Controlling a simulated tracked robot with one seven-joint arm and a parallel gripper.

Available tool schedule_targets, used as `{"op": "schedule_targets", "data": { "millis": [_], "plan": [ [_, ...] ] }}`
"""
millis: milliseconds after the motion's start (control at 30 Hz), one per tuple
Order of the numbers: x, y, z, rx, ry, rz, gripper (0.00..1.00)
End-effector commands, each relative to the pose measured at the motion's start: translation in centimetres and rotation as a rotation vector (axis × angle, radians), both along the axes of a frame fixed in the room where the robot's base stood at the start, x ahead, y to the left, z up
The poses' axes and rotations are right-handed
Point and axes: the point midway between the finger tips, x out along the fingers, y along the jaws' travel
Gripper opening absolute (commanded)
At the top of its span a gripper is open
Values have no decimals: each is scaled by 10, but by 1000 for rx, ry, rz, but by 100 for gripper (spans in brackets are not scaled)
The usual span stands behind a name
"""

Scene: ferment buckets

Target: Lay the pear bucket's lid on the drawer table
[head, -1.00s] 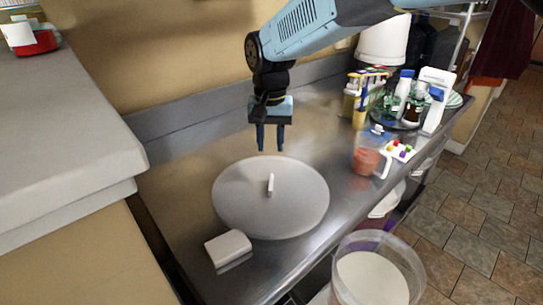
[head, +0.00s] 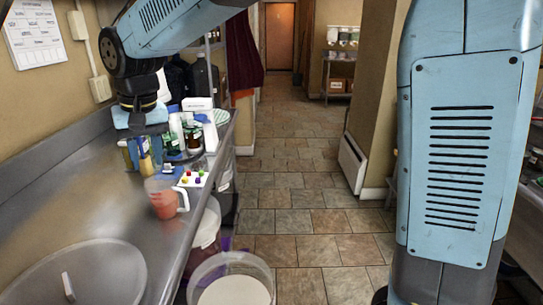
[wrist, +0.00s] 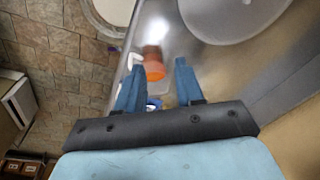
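A round grey lid (head: 95,275) with a small upright white handle lies flat on the steel counter (head: 40,205), at the lower left of the head view and partly cut off. It also shows at the top of the wrist view (wrist: 225,22). My gripper (head: 142,165) is above the counter, beyond the lid and apart from it. In the wrist view my gripper (wrist: 155,85) is open, with nothing between its two blue fingers. An open bucket with pale contents (head: 235,290) stands below the counter's right edge. I cannot tell which bucket is the pear one.
Another bucket (head: 207,225) is under the edge. The tiled floor (head: 300,200) is open to the right.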

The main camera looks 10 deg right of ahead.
Motion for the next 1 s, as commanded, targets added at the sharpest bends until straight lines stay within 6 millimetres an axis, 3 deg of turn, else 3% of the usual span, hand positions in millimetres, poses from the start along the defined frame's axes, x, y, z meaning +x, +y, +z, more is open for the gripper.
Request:
{"op": "schedule_targets", "data": {
  "millis": [33, 233, 500, 800, 1000],
  "plan": [
    [8, -30, 10, 14, -13, -32, 37],
    [18, -131, 32, 53, -72, -120, 37],
    [-3, -254, 45, 77, -167, -239, 37],
    [-59, -358, 36, 64, -287, -371, 37],
    [-98, -400, 21, 36, -353, -442, 37]
  ]
}}
